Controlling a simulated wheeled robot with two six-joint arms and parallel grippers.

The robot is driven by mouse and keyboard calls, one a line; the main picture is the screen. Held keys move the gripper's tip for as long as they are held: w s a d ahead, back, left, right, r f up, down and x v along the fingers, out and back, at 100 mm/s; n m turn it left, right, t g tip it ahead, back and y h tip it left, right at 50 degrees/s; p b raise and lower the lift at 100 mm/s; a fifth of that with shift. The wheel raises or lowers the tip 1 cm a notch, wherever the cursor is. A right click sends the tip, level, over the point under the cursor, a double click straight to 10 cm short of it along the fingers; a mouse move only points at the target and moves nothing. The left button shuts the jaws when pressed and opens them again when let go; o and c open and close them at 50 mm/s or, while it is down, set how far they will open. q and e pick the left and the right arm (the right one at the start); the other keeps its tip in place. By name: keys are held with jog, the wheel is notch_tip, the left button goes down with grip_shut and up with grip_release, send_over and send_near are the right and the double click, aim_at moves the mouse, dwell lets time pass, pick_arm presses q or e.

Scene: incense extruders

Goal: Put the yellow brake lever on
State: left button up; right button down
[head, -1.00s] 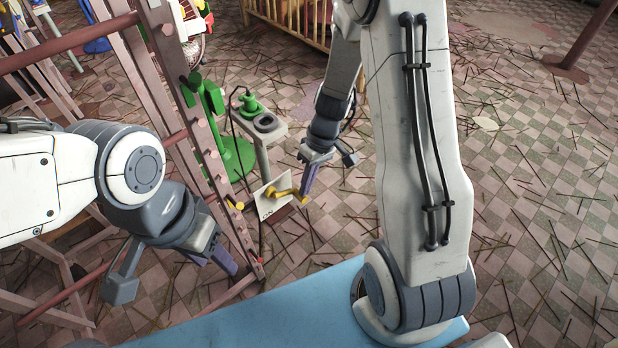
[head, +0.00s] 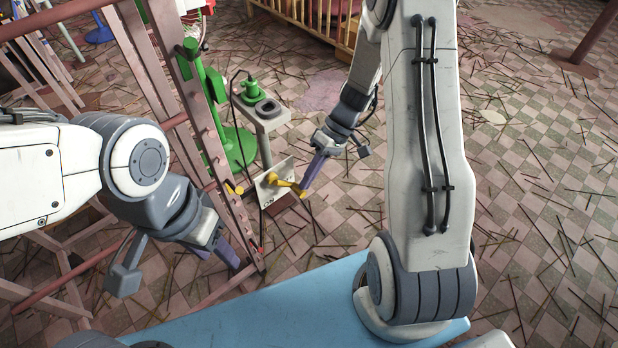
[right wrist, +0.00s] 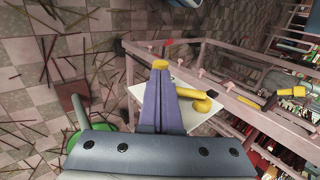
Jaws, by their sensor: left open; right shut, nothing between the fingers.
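The yellow brake lever (head: 286,184) sits on a white plate (head: 268,196) marked "ON" near its lower left. Its arm runs right and slightly down from its hub. My right gripper (head: 305,191) is shut, with its purple fingers at the lever's right end; I cannot tell whether they touch. In the right wrist view, the closed fingers (right wrist: 160,72) cover part of the lever, and its round yellow hub (right wrist: 202,105) shows to their right. A yellow end shows just past the fingertips. My left gripper (head: 237,256) is open, beside the wooden frame, away from the lever.
A pinkish wooden frame (head: 205,130) with rungs stands left of the plate. A small grey stand (head: 268,124) with a green part is behind it, next to a green post (head: 217,88). A yellow peg (head: 235,187) is left of the plate. Sticks litter the tiled floor.

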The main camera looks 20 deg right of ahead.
aim_at(299, 195)
jog(key=f+y, duration=0.1)
jog(key=a+f+g+y+b, duration=0.1)
jog(key=y, duration=0.1)
jog(key=f+g+y+b, duration=0.1)
jog(key=y, duration=0.1)
jog(key=shift+s+a+f, duration=0.2)
jog(key=shift+s+a, duration=0.1)
jog(key=shift+s+a+f+y, duration=0.15)
jog(key=shift+a+f+y, duration=0.2)
jog(key=shift+y, duration=0.55)
jog(key=shift+a, duration=0.25)
jog(key=shift+s+a+f, duration=0.15)
jog(key=f+p+v, duration=0.1)
jog(key=v, duration=1.3)
jog(key=shift+w, duration=0.3)
jog(key=shift+f, duration=0.1)
